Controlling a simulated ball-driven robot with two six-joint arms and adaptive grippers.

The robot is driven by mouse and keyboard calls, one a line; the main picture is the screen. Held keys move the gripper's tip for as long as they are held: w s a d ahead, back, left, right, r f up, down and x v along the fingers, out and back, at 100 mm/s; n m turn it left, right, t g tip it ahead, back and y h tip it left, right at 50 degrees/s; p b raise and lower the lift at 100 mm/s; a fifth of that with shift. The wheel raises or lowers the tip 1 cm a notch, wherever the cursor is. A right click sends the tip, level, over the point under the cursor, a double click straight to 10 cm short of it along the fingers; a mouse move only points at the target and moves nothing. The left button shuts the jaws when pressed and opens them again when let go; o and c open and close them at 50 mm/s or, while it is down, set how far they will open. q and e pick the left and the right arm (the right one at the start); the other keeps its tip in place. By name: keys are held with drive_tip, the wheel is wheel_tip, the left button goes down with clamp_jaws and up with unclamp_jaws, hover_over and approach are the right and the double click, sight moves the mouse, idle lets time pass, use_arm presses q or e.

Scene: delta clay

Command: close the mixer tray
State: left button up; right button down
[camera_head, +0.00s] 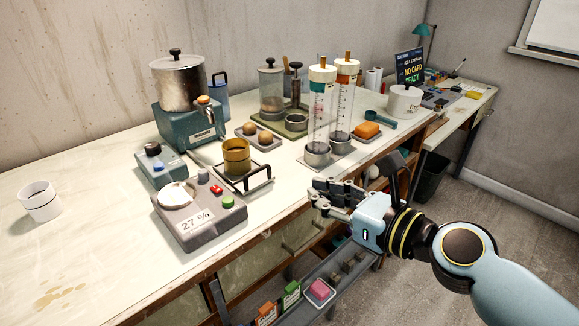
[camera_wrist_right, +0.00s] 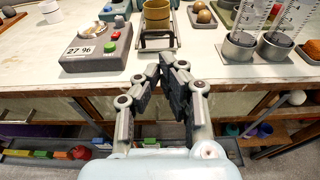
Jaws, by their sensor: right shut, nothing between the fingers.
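The teal mixer (camera_head: 190,128) stands on the bench with a metal pot (camera_head: 178,82) on top. Its tray (camera_head: 233,181), a dark frame with a black bar handle (camera_head: 258,180), sticks out toward the bench's front edge. A yellow cup (camera_head: 236,154) stands on the tray. The tray handle also shows in the right wrist view (camera_wrist_right: 157,45), just beyond my fingertips. My right gripper (camera_head: 322,192) is shut and empty, in front of the bench edge, right of the handle and apart from it. My left gripper is not in view.
A grey scale (camera_head: 200,220) stands left of the tray. Two clear cylinders (camera_head: 320,115) stand right of it, and a small tray with brown balls (camera_head: 258,137) lies behind. A white mug (camera_head: 40,201) stands far left.

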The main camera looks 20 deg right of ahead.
drive_tip(key=b, duration=0.1)
approach(261, 170)
drive_tip(key=x, duration=0.6)
drive_tip(key=shift+w, duration=0.25)
drive_tip(key=shift+w+a+f, duration=0.1)
drive_tip(key=shift+w+a, duration=0.1)
drive_tip(key=shift+w, duration=0.15)
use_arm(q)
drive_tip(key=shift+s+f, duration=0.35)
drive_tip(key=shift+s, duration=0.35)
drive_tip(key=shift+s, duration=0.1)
